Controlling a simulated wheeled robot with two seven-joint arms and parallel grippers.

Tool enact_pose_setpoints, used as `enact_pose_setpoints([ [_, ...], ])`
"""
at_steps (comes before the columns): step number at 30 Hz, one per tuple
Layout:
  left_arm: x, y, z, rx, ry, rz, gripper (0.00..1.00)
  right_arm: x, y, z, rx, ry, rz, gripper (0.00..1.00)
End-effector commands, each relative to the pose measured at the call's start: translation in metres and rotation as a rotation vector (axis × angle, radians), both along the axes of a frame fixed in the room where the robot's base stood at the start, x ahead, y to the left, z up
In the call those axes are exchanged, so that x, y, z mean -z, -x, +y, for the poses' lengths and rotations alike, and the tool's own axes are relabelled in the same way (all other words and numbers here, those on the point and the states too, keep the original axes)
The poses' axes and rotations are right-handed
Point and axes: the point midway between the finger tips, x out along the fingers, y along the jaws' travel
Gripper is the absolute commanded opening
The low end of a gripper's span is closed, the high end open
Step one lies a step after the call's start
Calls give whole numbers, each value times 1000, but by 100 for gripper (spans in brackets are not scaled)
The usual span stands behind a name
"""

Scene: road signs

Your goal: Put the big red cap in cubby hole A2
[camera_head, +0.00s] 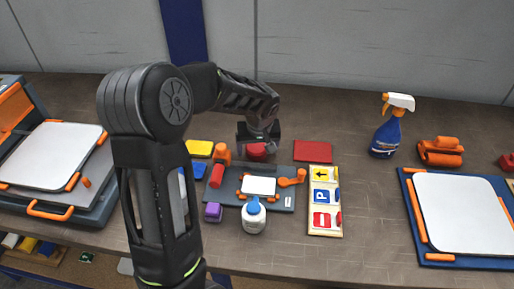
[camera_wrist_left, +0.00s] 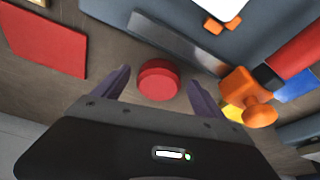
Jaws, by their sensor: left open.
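The big red cap (camera_wrist_left: 158,80) is a round red disc on the table in the left wrist view. It lies just beyond and between the two open fingers of my left gripper (camera_wrist_left: 156,88), with a gap on each side. In the head view the cap (camera_head: 257,150) shows partly beneath my left gripper (camera_head: 259,139), behind the dark tray. The gripper points down over it. Cubby hole A2 cannot be made out; a shelf with small coloured items (camera_head: 30,247) shows under the table at lower left. My right gripper is out of view.
The dark tray (camera_head: 282,203) stands in front of the cap. An orange knob (camera_head: 222,153) stands to its left and a flat red plate (camera_head: 313,151) to its right. A white bottle (camera_head: 254,218), sign board (camera_head: 325,201) and spray bottle (camera_head: 387,134) stand nearby.

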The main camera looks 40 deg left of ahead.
Motion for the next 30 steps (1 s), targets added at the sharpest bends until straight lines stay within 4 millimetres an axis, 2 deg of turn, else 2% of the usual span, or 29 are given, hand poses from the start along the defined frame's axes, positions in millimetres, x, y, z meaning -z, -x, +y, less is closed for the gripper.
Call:
enact_pose_setpoints([
  [8, -5, 0, 0, 0, 0, -1, 82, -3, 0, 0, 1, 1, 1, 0],
  [11, -15, 2, -3, 1, -1, -3, 82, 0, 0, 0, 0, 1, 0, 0],
  [24, -96, 22, -22, 1, 0, -4, 82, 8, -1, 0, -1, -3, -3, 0],
  [30, -115, 27, -26, 1, 0, 0, 82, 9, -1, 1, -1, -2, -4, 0],
])
